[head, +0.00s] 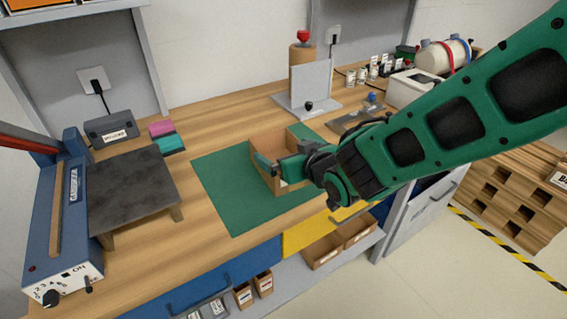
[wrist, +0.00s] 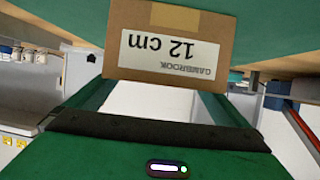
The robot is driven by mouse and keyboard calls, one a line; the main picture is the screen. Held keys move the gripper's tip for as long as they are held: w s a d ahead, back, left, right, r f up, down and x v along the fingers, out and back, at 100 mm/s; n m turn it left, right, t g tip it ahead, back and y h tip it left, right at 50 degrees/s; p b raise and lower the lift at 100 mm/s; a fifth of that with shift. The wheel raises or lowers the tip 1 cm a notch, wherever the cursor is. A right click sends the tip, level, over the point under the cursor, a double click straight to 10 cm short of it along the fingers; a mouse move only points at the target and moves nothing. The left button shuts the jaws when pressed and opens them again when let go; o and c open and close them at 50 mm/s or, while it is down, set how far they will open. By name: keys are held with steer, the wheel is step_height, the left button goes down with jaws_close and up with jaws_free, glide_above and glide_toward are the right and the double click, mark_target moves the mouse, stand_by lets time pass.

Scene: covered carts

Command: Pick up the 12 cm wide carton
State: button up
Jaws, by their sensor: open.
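The brown carton (head: 268,144) stands on the green mat (head: 225,189) on the wooden bench, partly hidden behind my gripper in the head view. In the wrist view the carton (wrist: 118,42) shows a white label reading "12 cm", upside down in the picture, and a strip of tan tape. My gripper (head: 275,168) is open at the near side of the carton. In the wrist view the open jaws (wrist: 153,90) spread just below the carton's labelled face. I cannot tell whether the fingers touch the carton.
A grey upright plate on a base (head: 306,92) stands behind the carton. A dark-topped stand (head: 130,188) and a blue machine (head: 68,215) are at left. A white box (head: 408,88) and small jars are at back right. The mat's left part is clear.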

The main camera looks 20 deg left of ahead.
steer(key=shift+x, duration=1.3)
steer(key=c, duration=0.8)
steer(key=shift+r, duration=0.15)
